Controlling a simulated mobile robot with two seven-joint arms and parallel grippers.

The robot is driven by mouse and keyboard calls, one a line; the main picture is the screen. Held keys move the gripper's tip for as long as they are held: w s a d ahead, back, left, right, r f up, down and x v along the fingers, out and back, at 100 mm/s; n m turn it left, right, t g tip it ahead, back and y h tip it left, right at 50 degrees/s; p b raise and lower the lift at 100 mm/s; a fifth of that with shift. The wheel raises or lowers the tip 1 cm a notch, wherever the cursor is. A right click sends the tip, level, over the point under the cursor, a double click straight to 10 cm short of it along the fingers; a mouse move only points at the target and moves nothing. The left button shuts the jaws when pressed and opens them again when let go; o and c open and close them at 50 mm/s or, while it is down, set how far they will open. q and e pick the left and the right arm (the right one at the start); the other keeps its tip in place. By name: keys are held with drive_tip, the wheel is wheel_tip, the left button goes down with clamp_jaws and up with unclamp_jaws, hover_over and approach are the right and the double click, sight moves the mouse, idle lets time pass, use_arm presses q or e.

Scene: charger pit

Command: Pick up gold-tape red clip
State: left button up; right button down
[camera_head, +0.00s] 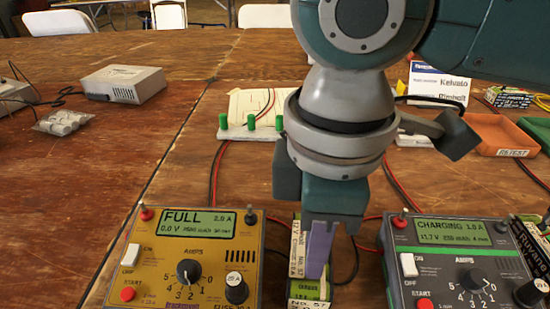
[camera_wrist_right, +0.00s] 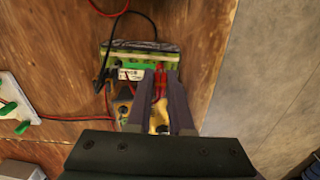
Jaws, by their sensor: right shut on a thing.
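My right gripper (camera_head: 318,250) points down in the head view, over a green-and-white labelled battery (camera_head: 308,290) between two chargers. In the right wrist view my right gripper (camera_wrist_right: 164,100) is shut on a red clip (camera_wrist_right: 160,80), which shows between the two fingers. A yellowish patch shows below the red part between the fingers; I cannot tell whether it is gold tape or something behind. The battery (camera_wrist_right: 130,73) lies beside the fingertips there. The fingers hide the clip in the head view, and I cannot tell whether it still touches the battery. My left gripper is not in view.
A gold charger (camera_head: 212,230) reading FULL stands left of my right gripper. A dark charger (camera_head: 450,238) reading CHARGING stands to the right. Red and black leads run across the table. Behind are a white board with green posts (camera_head: 252,123) and an orange tray (camera_head: 500,134). The left table is mostly clear.

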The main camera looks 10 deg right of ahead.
drive_tip(key=shift+r, duration=0.55)
wheel_tip(320, 180, up, 19)
drive_tip(key=p, duration=0.5)
drive_tip(key=shift+p, duration=0.35)
